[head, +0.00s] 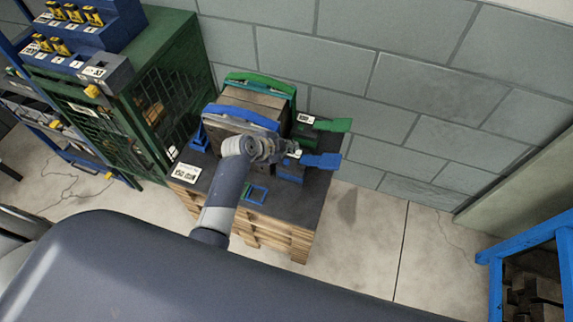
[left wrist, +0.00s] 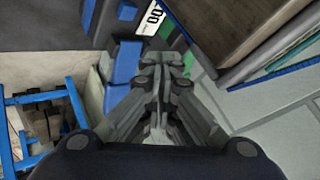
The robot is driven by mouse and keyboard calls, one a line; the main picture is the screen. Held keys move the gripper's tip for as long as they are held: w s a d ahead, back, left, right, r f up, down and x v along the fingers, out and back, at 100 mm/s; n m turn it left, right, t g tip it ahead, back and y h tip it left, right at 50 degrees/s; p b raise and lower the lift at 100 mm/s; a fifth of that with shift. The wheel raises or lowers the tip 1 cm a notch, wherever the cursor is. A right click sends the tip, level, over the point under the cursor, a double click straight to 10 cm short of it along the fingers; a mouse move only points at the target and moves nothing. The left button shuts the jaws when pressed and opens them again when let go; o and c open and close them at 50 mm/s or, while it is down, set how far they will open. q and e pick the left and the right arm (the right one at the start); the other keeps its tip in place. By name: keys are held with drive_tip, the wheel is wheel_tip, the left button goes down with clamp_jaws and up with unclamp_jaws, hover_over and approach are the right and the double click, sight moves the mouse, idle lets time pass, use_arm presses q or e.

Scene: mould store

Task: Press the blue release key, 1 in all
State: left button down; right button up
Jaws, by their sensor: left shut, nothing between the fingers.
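The blue release key (head: 320,160) is a flat blue paddle. It sticks out at the right edge of a dark-topped pallet stand, in front of a green key (head: 336,125). My left gripper (head: 294,153) is shut and empty, close to the left end of the blue key. I cannot tell whether it touches. In the left wrist view the shut fingers (left wrist: 158,105) point toward blue parts (left wrist: 127,62), and the fingers partly hide what lies beyond them. My right gripper is in neither view.
A mould block (head: 250,100) with blue and green bands stands on the pallet stand (head: 285,215), left of the keys. A green mesh cabinet (head: 165,100) is at left. A block wall (head: 410,85) rises behind. A blue rack (head: 535,240) is at right, with bare floor between.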

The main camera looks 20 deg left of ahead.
sight(288, 164)
use_arm(q)
wheel_tip(288, 164, down, 5)
drive_tip(key=b, duration=0.3)
drive_tip(key=shift+r, duration=0.15)
drive_tip(key=shift+f, duration=0.2)
idle(0.9)
drive_tip(key=shift+f+b, duration=0.35)
drive_tip(key=shift+b, duration=0.1)
drive_tip(key=shift+f+b, duration=0.4)
drive_tip(key=shift+f, duration=0.1)
idle(0.5)
idle(0.3)
drive_tip(key=shift+r+p, duration=0.85)
drive_tip(key=shift+r, duration=0.1)
